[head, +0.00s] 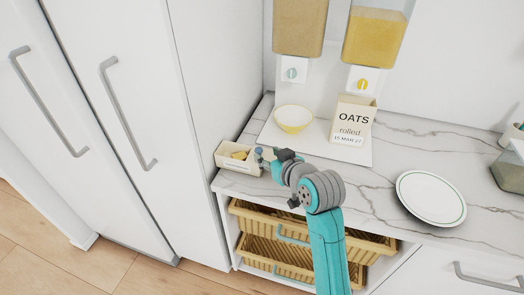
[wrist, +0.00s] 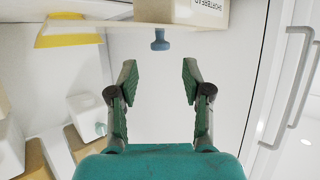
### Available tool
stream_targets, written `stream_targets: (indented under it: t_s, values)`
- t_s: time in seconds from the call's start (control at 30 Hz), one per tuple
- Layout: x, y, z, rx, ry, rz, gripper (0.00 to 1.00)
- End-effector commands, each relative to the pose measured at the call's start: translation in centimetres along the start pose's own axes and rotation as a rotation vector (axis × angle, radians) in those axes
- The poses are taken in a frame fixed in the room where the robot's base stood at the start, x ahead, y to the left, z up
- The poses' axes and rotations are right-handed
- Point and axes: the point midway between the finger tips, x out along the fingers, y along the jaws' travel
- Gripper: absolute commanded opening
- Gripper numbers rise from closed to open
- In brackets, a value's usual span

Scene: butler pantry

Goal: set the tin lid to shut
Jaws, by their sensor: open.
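The tin is a small cream box (head: 228,163) at the left end of the marble counter, with yellowish contents showing inside. In the wrist view, a cream box with partly readable shortbread lettering (wrist: 185,12) is cut off by the top edge. A blue-grey knob (wrist: 160,40) shows against it; it also shows at the tin's right side in the head view (head: 259,153). The lid's own outline is hard to make out. My gripper (wrist: 159,80) is open and empty, its fingers on either side of the knob's line but short of it. It is beside the tin's right (head: 268,158).
A yellow bowl (head: 293,119) and an oats box (head: 353,120) stand behind my gripper, below two dispensers (head: 365,80). A white plate (head: 430,198) lies to the right. Wicker baskets (head: 320,238) sit below the counter; a tall white cabinet (head: 130,90) borders the left.

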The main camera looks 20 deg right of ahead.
Motion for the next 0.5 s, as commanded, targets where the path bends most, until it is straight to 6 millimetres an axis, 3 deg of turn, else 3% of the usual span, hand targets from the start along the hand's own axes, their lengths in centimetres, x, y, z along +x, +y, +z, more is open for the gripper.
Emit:
stream_targets:
  t_s: [0.2, 0.5]
  values:
    - [3.2, -0.1, 0.0, 0.0, 0.0, -0.001, 0.49]
    - [4.7, 0.0, 0.0, 0.0, 0.001, 0.0, 0.49]
